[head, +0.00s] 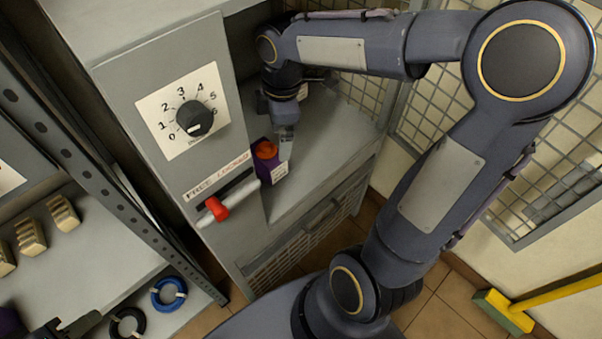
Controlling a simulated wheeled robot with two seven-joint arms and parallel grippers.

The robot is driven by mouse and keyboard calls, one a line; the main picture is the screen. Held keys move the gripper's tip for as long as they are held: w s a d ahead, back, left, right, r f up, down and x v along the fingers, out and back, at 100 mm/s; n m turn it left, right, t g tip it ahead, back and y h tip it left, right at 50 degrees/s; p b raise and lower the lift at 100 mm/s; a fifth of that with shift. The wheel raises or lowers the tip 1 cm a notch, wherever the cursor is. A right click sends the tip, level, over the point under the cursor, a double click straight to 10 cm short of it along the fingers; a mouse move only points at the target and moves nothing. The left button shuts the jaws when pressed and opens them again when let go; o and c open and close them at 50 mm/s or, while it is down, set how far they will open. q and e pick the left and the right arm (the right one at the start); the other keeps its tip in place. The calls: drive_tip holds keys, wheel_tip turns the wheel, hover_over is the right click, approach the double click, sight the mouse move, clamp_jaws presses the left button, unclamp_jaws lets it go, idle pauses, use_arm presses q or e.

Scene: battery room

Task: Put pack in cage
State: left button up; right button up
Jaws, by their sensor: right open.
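A purple pack (262,172) with an orange top and a white label stands on the grey floor of the mesh-walled cage (335,150), close behind the control panel's right edge. My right gripper (284,146) is open at the pack's upper right side, with a finger partly in front of it. I cannot tell whether it touches the pack. My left gripper (66,326) shows only as a dark part at the bottom left edge, and its jaws are unclear. A sliver of something purple (9,322) shows beside it.
The grey control panel (165,60) has a numbered dial (194,118) and a red-handled lever (216,209). A mesh door (470,75) stands open at right. A shelf (95,240) at left holds tan blocks and blue and black coils. A broom (505,308) lies lower right.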

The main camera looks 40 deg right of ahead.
drive_tip(key=s+a+m+t+y, duration=0.1)
drive_tip(key=s+a+m+t, duration=0.1)
drive_tip(key=s+m, duration=0.5)
drive_tip(key=s+a+m+t+y, duration=0.2)
drive_tip(key=s+m, duration=0.6)
drive_tip(key=s, duration=0.1)
drive_tip(key=shift+r+m, duration=0.2)
drive_tip(key=shift+m, duration=0.1)
wheel_tip(320, 180, up, 15)
drive_tip(key=p, duration=1.5)
